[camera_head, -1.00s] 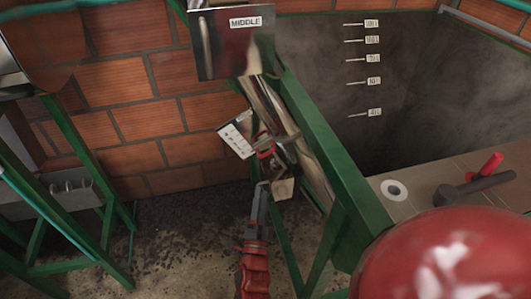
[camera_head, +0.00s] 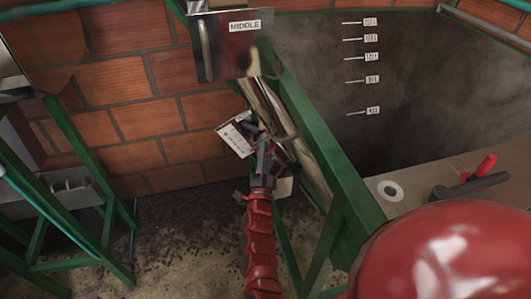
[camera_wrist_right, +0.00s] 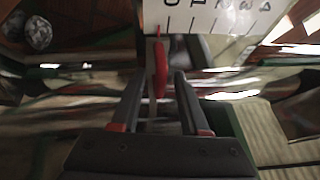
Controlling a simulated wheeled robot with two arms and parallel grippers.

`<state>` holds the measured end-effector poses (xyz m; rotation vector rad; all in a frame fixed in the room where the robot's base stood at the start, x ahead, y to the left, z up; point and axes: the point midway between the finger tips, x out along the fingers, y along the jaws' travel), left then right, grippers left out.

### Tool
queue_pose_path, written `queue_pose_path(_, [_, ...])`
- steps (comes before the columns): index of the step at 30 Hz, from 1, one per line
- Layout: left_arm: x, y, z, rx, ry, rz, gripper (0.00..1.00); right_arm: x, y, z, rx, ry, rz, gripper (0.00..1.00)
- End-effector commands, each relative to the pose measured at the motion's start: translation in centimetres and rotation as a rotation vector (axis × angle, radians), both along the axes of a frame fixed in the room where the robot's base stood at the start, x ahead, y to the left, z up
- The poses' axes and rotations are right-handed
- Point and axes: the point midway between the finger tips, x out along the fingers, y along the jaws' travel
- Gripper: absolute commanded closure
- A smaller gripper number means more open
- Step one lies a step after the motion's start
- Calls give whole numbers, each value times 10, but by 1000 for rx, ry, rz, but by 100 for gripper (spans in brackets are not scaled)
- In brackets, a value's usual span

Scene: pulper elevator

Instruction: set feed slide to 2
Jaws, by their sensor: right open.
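The feed slide's white scale plate (camera_head: 237,135) hangs at an angle beside the green frame, below the MIDDLE box. In the right wrist view the plate (camera_wrist_right: 205,14) shows upside-down figures 0 to 4 and tick marks. A red handle (camera_wrist_right: 160,68) stands below the plate's left end, near the 0 mark, with a thin red pointer above it. My right gripper (camera_head: 264,148) reaches up to the slide; in the wrist view its open fingers (camera_wrist_right: 158,84) stand on either side of the red handle, with gaps showing. In the head view the gripper hides the handle. My left gripper is not in view.
A metal box labelled MIDDLE (camera_head: 232,45) hangs above the slide. A green frame beam (camera_head: 325,145) runs close along the right. A grey tank with level marks (camera_head: 410,90) lies beyond. Another green stand (camera_head: 75,160) is at left, with open floor (camera_head: 185,240) between.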

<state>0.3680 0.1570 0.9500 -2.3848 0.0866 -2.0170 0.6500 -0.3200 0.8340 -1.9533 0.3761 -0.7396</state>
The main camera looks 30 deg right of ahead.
Motion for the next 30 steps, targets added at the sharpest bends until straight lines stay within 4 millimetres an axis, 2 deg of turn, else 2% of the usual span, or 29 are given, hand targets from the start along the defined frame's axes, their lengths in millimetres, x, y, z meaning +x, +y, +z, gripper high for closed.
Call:
queue_pose_path(2, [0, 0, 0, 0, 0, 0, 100, 0, 0, 0, 0, 0, 0, 59])
queue_pose_path(9, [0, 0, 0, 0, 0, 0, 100, 0, 0, 0, 0, 0, 0, 100])
queue_pose_path(30, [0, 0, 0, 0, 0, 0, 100, 0, 0, 0, 0, 0, 0, 100])
